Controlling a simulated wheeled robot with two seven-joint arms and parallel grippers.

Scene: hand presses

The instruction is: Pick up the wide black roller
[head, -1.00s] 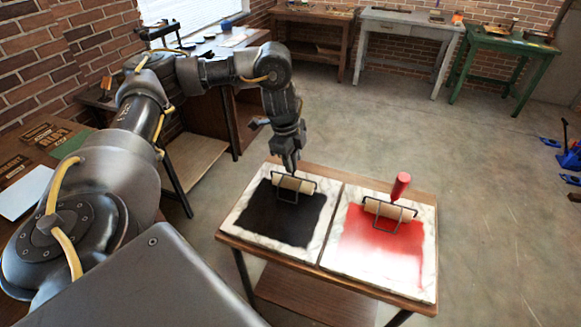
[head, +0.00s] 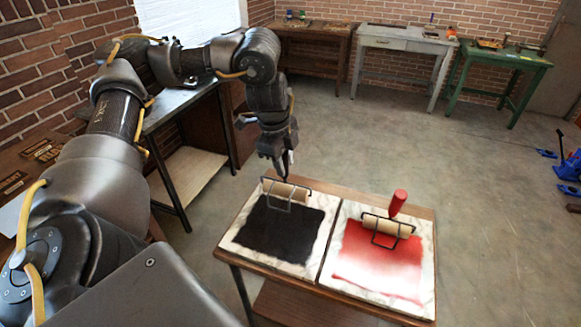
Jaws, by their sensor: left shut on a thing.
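The wide black roller (head: 287,191) has a pale cylinder and a thin black wire frame. It shows at the far edge of the left marble slab with black ink (head: 283,228). Its frame still overlaps the ink in the picture, and I cannot tell whether it is clear of the slab. My left gripper (head: 284,171) points down from above and is shut on the roller's handle, which the fingers mostly hide. My right gripper is not in view.
A red-handled roller (head: 387,227) lies on the right marble slab with red ink (head: 374,265). Both slabs sit side by side on a small wooden table (head: 420,208). A grey table (head: 405,42) and a green table (head: 508,59) stand at the back wall.

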